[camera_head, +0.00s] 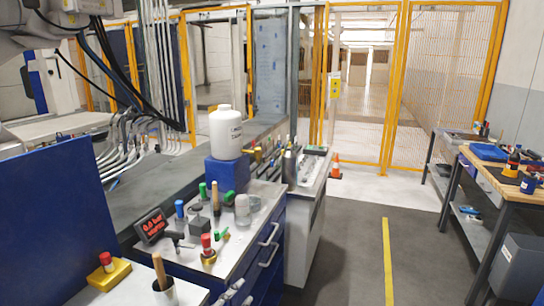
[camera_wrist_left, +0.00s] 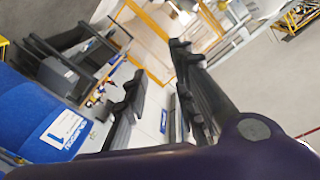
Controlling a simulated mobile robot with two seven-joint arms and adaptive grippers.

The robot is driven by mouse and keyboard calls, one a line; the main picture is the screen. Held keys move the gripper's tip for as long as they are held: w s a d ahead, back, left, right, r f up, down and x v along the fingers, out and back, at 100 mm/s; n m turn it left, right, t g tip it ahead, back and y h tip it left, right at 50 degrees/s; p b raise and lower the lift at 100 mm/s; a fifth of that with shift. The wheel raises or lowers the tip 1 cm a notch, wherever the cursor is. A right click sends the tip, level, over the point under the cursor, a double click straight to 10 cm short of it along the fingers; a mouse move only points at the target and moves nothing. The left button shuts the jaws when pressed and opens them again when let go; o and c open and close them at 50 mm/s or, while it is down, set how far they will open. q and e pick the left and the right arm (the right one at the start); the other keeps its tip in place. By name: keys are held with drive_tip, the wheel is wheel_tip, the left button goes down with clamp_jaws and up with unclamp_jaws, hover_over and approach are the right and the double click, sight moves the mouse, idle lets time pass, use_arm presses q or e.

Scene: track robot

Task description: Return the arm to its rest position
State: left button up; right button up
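My left gripper (camera_wrist_left: 159,62) shows in the left wrist view. Its dark ridged fingers stand apart, with pale floor visible between them and nothing held. The wrist view is tilted, and a blue container with a white label (camera_wrist_left: 62,130) lies to the left of the fingers. I cannot make out either gripper in the head view. My right gripper is not in view.
A workbench (camera_head: 262,192) carries a white bottle (camera_head: 225,134) on a blue block, a red-lettered display (camera_head: 151,226) and several small tools. A blue panel (camera_head: 50,215) stands at left. Another bench (camera_head: 505,177) is at right. Grey floor (camera_head: 350,235) between is clear.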

use_arm(q)
drive_tip(key=s+a+f+n+g+y+p, duration=0.1)
drive_tip(key=s+a+f+n+g+y, duration=0.4)
drive_tip(key=s+f, duration=0.8)
drive_tip(key=s+a+f+n, duration=0.2)
drive_tip(key=s+f, duration=0.1)
drive_tip(key=s, duration=0.5)
drive_tip(key=s+a+f+n+g+y+p, duration=0.1)
drive_tip(key=s+f, duration=0.3)
drive_tip(key=s, duration=0.4)
drive_tip(key=s+a+f+n+g+y, duration=0.1)
drive_tip(key=s+a+f+n, duration=0.2)
drive_tip(key=s, duration=0.5)
drive_tip(key=shift+f+p, duration=0.15)
drive_tip(key=shift+p, duration=0.15)
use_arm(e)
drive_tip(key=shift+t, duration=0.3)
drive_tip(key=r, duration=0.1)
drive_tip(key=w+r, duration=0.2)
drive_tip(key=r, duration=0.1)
use_arm(q)
drive_tip(key=shift+a, duration=0.1)
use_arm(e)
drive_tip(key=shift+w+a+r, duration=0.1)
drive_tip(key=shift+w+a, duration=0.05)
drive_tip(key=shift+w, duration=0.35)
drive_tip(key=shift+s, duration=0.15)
